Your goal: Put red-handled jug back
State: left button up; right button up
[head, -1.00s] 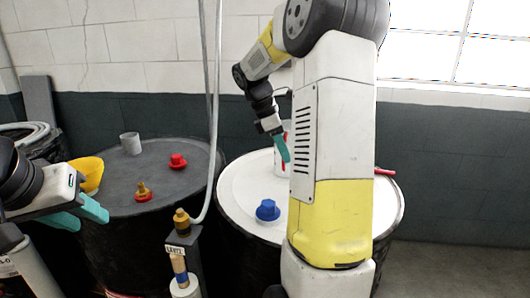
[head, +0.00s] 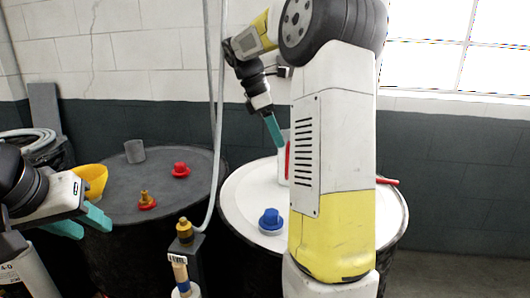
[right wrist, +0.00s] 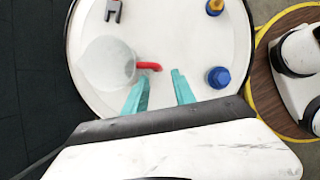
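The white jug (head: 284,165) with a red handle (head: 288,160) stands on the white drum top (head: 245,205), partly hidden behind my right arm in the head view. In the right wrist view the translucent jug (right wrist: 105,62) is left of centre, its red handle (right wrist: 149,66) pointing right. My right gripper (head: 279,146) is open and empty. In the right wrist view its teal fingers (right wrist: 158,82) are apart, with the handle just beyond the tips and nothing between them. My left gripper (head: 84,222) is open and empty at the left, near the dark drum.
A blue cap (head: 271,219) sits on the white drum. The dark drum (head: 120,195) carries a grey cup (head: 134,151), a red cap (head: 181,170), a brass-and-red fitting (head: 146,201) and a yellow funnel (head: 92,178). A grey hose and post stand between the drums.

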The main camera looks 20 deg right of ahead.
jog(key=s+a+r+m+t+y, duration=0.3)
jog(key=s+a+m, duration=0.2)
jog(key=s+a, duration=0.3)
jog(key=s+a+f+m+t+y, duration=0.1)
jog(key=s+a+f+m+t, duration=0.1)
jog(key=s, duration=0.4)
jog(key=s+a+f+m+t+y, duration=0.2)
jog(key=s+a+f+m+t, duration=0.1)
jog(key=s+m, duration=0.3)
jog(key=shift+s+a+f+m, duration=0.2)
jog(key=shift+a+f+m, duration=0.2)
jog(key=shift+a+f, duration=0.4)
jog(key=shift+a+r, duration=0.1)
jog(key=shift+a, duration=0.05)
